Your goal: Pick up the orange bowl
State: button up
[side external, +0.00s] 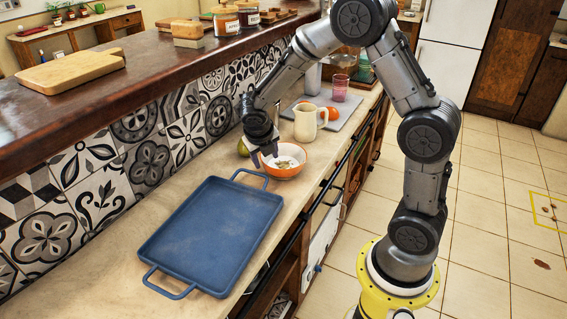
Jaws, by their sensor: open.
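The orange bowl (289,171) stands upright on the counter, orange outside and pale inside, with something small and light lying in it. My gripper (264,161) is over the bowl's left rim, pointing down, and is open. I cannot tell whether a finger touches the rim. The fingers are small and dark here, and the arm comes down to them from above right.
A blue tray (214,236) lies in front of the bowl. A cream pitcher (306,122) stands close behind it, and a green fruit (243,147) is at its left. A pink glass (340,88) and orange fruit (333,113) are farther back. The tiled wall (150,163) bounds the left.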

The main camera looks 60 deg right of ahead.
aim_at(265, 162)
jog(key=shift+x, duration=1.8)
jog(key=shift+w+a, duration=0.1)
jog(key=shift+a, duration=0.05)
grip_shut()
